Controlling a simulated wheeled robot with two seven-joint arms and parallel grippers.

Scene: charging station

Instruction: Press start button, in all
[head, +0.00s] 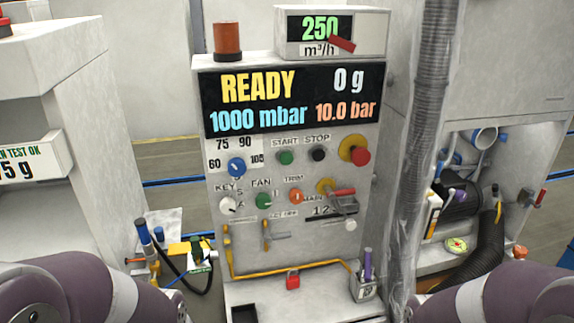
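A green start button (285,157) sits on the front of the grey control cabinet, under a label reading START. A black stop button (318,154) is just to its right. The display (291,99) above reads READY, 0 g, 1000 mbar and 10.0 bar. My purple arm links show at the lower left and lower right corners, well below and apart from the button. Neither gripper is in the frame.
A red mushroom button (360,156) is right of the stop button. Below are a blue knob (236,167), a green fan knob (264,200), an orange trim knob (296,196) and a red-handled lever (343,191). A hose (426,130) hangs at right.

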